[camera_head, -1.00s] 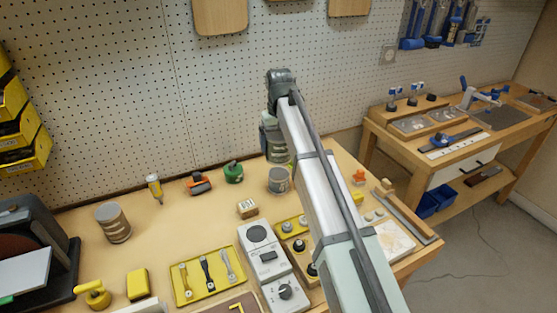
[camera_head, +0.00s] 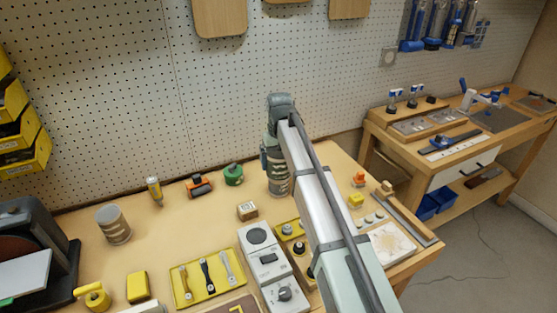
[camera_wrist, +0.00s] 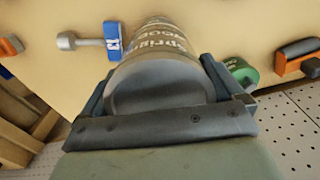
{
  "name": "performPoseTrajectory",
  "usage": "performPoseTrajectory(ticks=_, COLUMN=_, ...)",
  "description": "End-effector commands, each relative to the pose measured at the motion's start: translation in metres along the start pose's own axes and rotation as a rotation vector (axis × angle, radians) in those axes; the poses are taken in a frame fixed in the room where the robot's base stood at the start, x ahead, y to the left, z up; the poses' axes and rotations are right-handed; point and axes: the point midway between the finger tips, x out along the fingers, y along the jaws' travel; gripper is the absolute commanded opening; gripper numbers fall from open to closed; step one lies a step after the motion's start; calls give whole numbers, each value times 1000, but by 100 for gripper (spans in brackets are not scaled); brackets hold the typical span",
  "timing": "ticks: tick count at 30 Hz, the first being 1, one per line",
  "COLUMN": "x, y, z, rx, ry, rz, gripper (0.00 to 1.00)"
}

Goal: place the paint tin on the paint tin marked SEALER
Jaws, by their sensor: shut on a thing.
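My gripper (camera_head: 272,155) points down at the back of the bench, shut on a grey paint tin with a banded side. In the wrist view my gripper (camera_wrist: 157,100) has a finger on either side of this held tin (camera_wrist: 158,80), and part of its lettering shows. Another grey tin (camera_head: 113,224) stands alone at the left of the bench.
A green item (camera_head: 233,174), an orange and black tool (camera_head: 199,185) and a small bottle (camera_head: 154,188) stand to the left of the tins. A yellow tray of tools (camera_head: 207,277) and a grey instrument (camera_head: 268,258) lie in front. The pegboard wall is close behind.

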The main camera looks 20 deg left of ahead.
Motion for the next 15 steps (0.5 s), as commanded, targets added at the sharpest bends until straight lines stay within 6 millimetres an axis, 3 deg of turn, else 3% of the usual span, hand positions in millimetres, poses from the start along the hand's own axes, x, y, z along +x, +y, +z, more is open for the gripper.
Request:
performPoseTrajectory(ticks=10, x=-1, y=0, z=0, rx=0, ry=0, rz=0, gripper=100)
performPoseTrajectory(ticks=15, x=-15, y=0, z=-1, rx=0, ry=1, rz=0, gripper=100)
